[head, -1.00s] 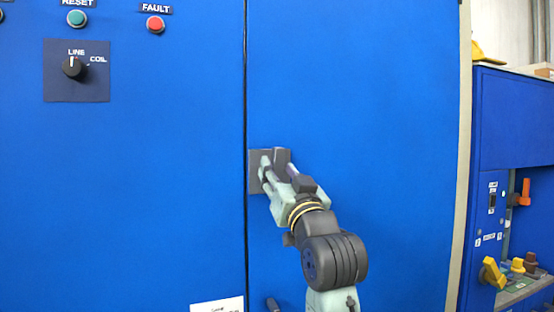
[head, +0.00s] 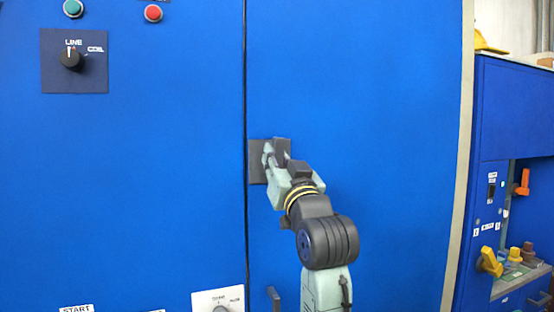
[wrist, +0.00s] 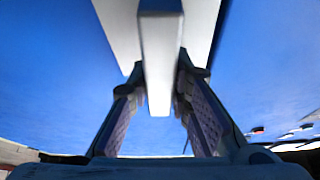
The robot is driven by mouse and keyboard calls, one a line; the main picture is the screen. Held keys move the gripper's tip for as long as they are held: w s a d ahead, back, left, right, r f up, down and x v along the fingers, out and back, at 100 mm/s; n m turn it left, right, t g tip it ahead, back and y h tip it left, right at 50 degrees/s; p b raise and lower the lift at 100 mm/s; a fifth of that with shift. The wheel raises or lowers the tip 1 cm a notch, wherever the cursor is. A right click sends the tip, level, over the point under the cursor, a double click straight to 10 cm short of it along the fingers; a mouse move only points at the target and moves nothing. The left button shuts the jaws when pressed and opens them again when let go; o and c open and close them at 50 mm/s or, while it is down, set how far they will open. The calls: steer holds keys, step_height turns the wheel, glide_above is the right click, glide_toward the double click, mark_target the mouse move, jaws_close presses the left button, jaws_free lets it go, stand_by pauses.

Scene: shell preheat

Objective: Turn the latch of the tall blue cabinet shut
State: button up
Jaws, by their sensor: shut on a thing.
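The tall blue cabinet (head: 370,90) fills most of the head view, with a dark vertical seam between its two door panels. The latch's dark grey plate (head: 256,162) sits just right of that seam. My gripper (head: 275,158) is at the plate, its fingers around the latch handle, which it partly hides in the head view. In the wrist view the handle shows as a pale grey bar (wrist: 160,70) between the two fingers (wrist: 158,110). My gripper is shut on it. The handle's exact angle is hard to tell.
A LINE/COIL selector (head: 71,58) and a red button (head: 153,13) are on the left panel. A dial on a white plate (head: 205,301) and a dark handle (head: 274,298) are lower down. A second blue unit (head: 515,115) with orange and yellow levers stands at right.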

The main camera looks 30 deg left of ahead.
jaws_close()
steer(key=shift+n+g+b, duration=0.3)
steer(key=shift+n, duration=0.2)
steer(key=shift+n+y, duration=0.4)
steer(key=o, duration=0.8)
jaws_free()
steer(key=v, duration=1.2)
steer(key=shift+r, duration=0.1)
steer(key=shift+s+a, duration=0.1)
